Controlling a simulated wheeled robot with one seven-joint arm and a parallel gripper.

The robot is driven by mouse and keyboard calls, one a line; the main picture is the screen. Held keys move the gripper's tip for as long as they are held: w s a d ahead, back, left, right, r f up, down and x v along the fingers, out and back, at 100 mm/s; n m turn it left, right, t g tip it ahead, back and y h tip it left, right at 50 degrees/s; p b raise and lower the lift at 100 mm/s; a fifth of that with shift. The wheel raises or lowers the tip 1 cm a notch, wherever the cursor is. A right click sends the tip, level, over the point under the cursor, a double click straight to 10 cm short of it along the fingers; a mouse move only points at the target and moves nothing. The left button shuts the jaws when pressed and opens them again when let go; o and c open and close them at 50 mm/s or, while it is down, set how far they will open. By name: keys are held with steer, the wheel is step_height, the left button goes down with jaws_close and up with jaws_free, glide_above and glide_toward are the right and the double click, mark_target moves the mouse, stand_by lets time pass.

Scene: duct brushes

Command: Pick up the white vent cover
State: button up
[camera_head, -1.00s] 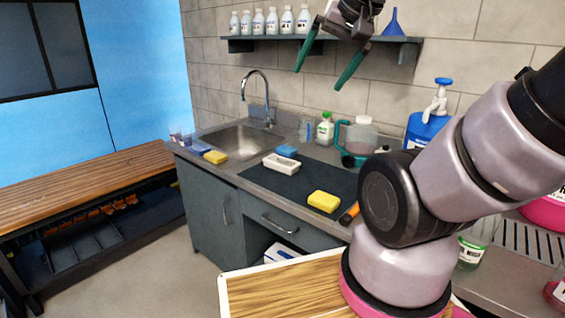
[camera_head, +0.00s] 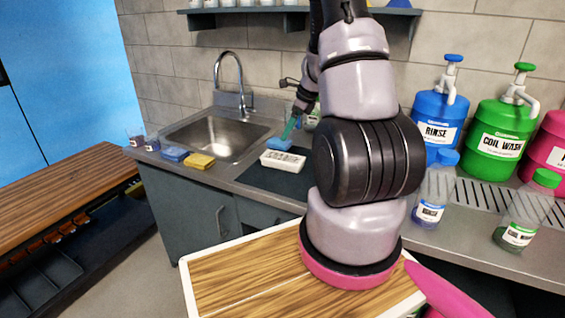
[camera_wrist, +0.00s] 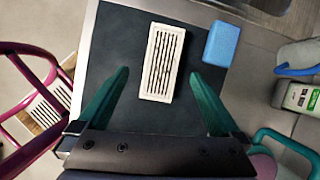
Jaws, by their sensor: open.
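The white vent cover (camera_head: 283,161) is a slatted rectangle lying flat on the dark mat (camera_head: 262,178) beside the sink. In the wrist view the vent cover (camera_wrist: 162,62) lies ahead of my gripper (camera_wrist: 159,73), with its long side roughly in line with the fingers. The green fingers are apart, one on each side of the cover, with gaps and nothing held. In the head view my gripper (camera_head: 291,127) is over the counter near the cover, partly hidden by my arm.
A blue sponge (camera_wrist: 221,43) lies just right of the cover in the wrist view. The sink (camera_head: 222,137), a yellow sponge (camera_head: 200,161) and a blue one (camera_head: 175,154) are to the left. Another slatted white piece (camera_wrist: 49,105) shows at the wrist view's left. Large jugs (camera_head: 497,138) stand right.

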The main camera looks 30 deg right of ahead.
steer(key=f, duration=0.1)
steer(key=d+f+m, duration=0.1)
steer(key=f, duration=0.1)
steer(key=shift+d, duration=0.2)
glide_above(283, 157)
steer(key=s+d, duration=0.1)
steer(key=s, duration=0.1)
steer(key=f, duration=0.4)
steer(key=shift+w+d+f, duration=0.15)
steer(key=shift+d+f, duration=0.05)
steer(key=shift+f, duration=0.1)
steer(key=x, duration=0.5)
steer(key=shift+f, duration=0.35)
steer(key=c, duration=1.3)
step_height(283, 157, up, 10)
steer(key=shift+r, duration=0.1)
steer(key=shift+c, duration=0.2)
